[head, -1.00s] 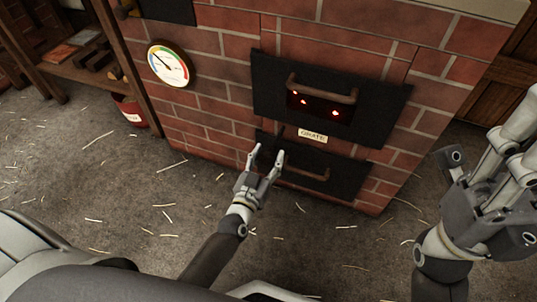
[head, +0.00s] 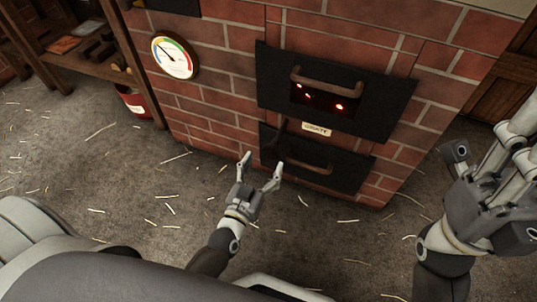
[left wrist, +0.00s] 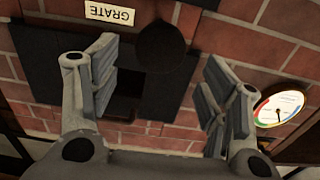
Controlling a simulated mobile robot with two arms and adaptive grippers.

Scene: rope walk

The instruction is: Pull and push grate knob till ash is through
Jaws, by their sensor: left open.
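My left gripper (head: 262,160) is open and empty, in front of the lower door and apart from the knob. My right gripper (head: 485,190) hangs at the right, away from the stove; its fingertips are not clear. The upper opening (head: 318,97) shows a few glowing red coals. No ash can be made out.
The lower black door (head: 345,175) has a brown handle (head: 312,167) close to the knob. A round gauge (head: 174,57) is on the bricks at left. A red bucket (head: 133,101) and a wooden shelf (head: 85,62) stand further left. The straw-strewn floor is clear.

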